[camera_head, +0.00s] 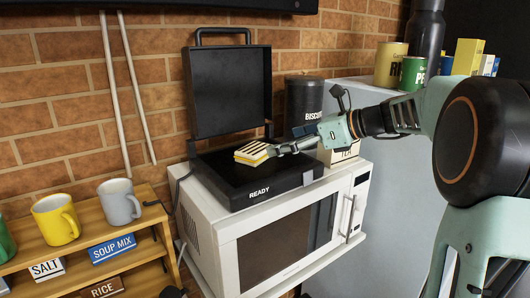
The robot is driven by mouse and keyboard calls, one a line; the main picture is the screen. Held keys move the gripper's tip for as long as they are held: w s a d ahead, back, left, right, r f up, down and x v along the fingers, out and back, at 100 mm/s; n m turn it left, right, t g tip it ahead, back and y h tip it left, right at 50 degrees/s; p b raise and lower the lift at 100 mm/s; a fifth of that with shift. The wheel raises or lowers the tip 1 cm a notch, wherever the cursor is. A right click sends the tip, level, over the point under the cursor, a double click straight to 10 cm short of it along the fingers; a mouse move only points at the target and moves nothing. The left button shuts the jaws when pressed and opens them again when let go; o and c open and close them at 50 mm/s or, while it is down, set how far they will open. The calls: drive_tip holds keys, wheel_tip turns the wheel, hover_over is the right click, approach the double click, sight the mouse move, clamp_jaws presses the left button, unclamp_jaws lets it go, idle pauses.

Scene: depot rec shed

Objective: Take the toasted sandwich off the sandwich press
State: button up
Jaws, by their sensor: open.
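The black sandwich press (235,190) stands on the white microwave with its lid (227,92) raised and "READY" on its front. The toasted sandwich (252,153), yellow with dark stripes on top, shows over the rear middle of the press's lower plate. I cannot tell whether it lies flat on the plate. My gripper (273,151) comes in from the right, low over the plate. It is open, with its fingertips at the sandwich's right edge. Whether the fingers touch the sandwich is too small to tell.
The microwave (225,238) carries the press and a "TEA" box (338,154) at right. A dark biscuit canister (303,100) stands behind my wrist. A wooden rack (85,218) with mugs stands at left. Tins stand on the grey fridge (385,205).

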sight(257, 149)
drive_tip(key=shift+a, duration=0.25)
drive_tip(key=x, duration=0.4)
drive_tip(key=shift+w+a+f+p, duration=0.15)
drive_tip(key=shift+w+a+p, duration=0.05)
drive_tip(key=shift+a+p, duration=0.1)
drive_tip(key=x, duration=0.3)
drive_tip(key=p+x, duration=0.1)
drive_tip(key=x, duration=0.1)
drive_tip(key=shift+w+f, duration=0.3)
drive_tip(key=shift+f, duration=0.15)
drive_tip(key=c, duration=0.9)
